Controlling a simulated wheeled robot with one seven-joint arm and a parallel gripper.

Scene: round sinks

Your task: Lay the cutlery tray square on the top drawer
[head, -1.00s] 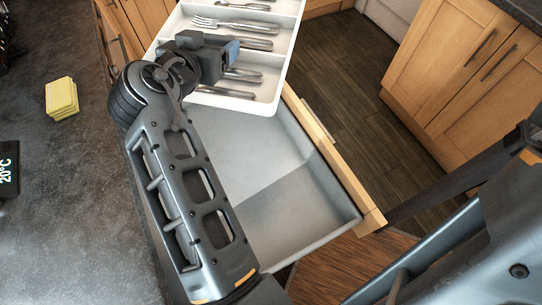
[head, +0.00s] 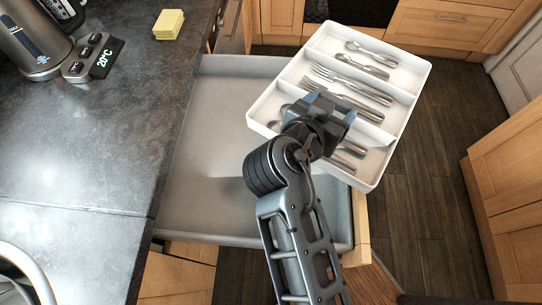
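The white cutlery tray (head: 421,80) is at the upper right of the head view, with forks, spoons and other cutlery in its compartments. It sits turned relative to the open top drawer (head: 205,205), covering part of it and reaching past its wooden front (head: 361,222) over the floor. My gripper (head: 338,112) is at the tray's middle, by a divider on its left half. It appears shut on the tray, which has moved along with it; the fingertips are hidden behind the wrist. Any gap between tray and drawer rim is hard to judge.
The dark counter (head: 95,160) borders the drawer on the left. It carries a yellow sponge (head: 168,24), a kettle (head: 30,45) and a 20°C display (head: 104,58). A sink edge (head: 25,268) shows at bottom left. Cabinets (head: 510,180) stand at the right across open floor.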

